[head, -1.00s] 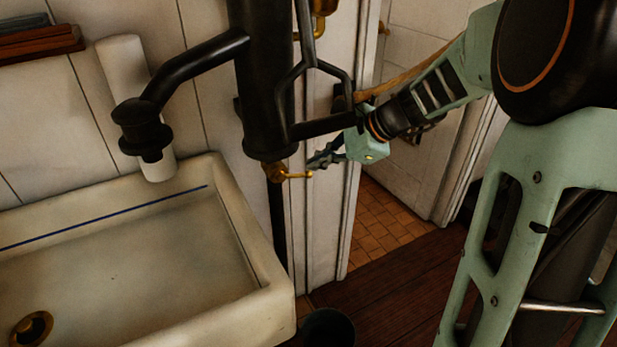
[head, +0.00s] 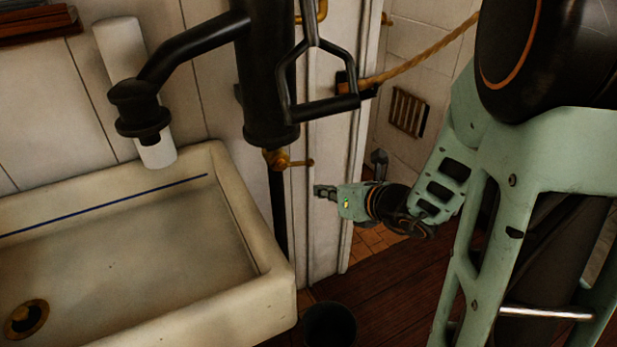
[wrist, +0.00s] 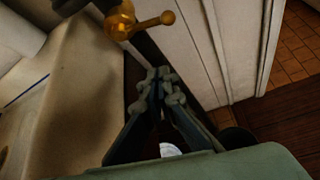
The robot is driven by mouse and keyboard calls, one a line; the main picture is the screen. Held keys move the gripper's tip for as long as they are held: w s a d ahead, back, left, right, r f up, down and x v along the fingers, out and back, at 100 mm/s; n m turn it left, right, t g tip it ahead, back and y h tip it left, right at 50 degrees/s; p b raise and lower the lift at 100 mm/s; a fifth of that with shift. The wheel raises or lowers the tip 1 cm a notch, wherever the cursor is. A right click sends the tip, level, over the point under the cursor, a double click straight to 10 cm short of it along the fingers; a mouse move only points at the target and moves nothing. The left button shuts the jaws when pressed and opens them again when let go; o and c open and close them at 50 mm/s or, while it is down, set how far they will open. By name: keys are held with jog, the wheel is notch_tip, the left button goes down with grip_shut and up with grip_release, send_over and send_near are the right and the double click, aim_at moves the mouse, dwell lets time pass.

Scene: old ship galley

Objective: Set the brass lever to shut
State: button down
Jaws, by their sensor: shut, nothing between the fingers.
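The brass lever (head: 296,162) is on a small brass valve under the black pump body (head: 268,90), where a dark pipe runs down. Its handle points right, about level. In the wrist view the lever (wrist: 150,22) shows at the top, ending in a round knob. My gripper (head: 320,192) is below and to the right of the lever's end in the head view, apart from it. Its fingers (wrist: 160,84) are shut with nothing between them, and the lever lies beyond their tips in the wrist view.
A pale sink (head: 255,300) with a brass drain stands at left. A black pump handle (head: 325,102) hangs above my gripper. A white door frame (head: 325,240) is close behind it. A rope (head: 430,50) hangs at upper right. A dark bucket (head: 330,326) stands on the floor.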

aim_at(296, 164)
jog(key=w+a+f, duration=0.1)
jog(key=w+a, duration=0.2)
jog(key=w, duration=0.5)
jog(key=shift+w+a, duration=0.2)
jog(key=shift+a, duration=0.2)
jog(key=shift+w+r+b, duration=0.1)
jog(key=shift+b, duration=0.25)
jog(key=shift+d+r+n+h+b, duration=0.15)
jog(key=shift+r+n+h+b, duration=0.2)
jog(key=shift+r+b, duration=0.5)
jog(key=shift+f, duration=0.2)
